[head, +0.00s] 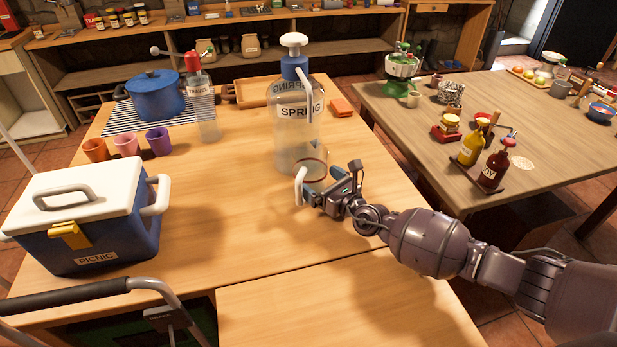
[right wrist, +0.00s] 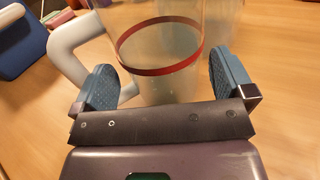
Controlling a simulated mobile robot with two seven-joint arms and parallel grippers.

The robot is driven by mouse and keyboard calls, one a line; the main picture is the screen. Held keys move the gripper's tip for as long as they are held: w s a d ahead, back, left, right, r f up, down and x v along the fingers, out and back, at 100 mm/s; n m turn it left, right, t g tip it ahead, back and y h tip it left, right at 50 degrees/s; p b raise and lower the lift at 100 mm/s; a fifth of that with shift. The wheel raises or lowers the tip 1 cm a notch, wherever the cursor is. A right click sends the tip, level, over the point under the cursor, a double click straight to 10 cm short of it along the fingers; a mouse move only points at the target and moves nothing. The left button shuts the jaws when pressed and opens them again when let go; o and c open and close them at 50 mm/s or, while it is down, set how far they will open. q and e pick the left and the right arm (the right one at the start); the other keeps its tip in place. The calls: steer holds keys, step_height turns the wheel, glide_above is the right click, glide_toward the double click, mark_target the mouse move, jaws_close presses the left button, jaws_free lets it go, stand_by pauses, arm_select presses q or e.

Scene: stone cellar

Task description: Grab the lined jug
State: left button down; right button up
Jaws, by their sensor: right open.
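The lined jug (head: 312,168) is a clear vessel with a red line around it and a white handle on its left side. It stands on the wooden table just in front of the large SPRING bottle (head: 297,125). In the right wrist view the jug (right wrist: 160,30) is ahead and between the finger pads, with its handle beside the left pad. My right gripper (head: 318,187) is open at the jug's near side, and its pads (right wrist: 162,80) are not closed on it. It partly hides the jug's lower part in the head view. My left gripper is out of view.
A blue PICNIC cooler (head: 95,232) stands at the left. Several cups (head: 127,143), a blue pot (head: 155,95) and a red-topped bottle (head: 203,110) stand farther back. The near middle of the table is clear. Another table (head: 425,130) with bottles is at the right.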

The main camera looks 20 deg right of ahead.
steer(key=shift+w+a, duration=0.25)
steer(key=shift+w, duration=0.35)
steer(key=shift+c, duration=0.5)
steer(key=c, duration=0.8)
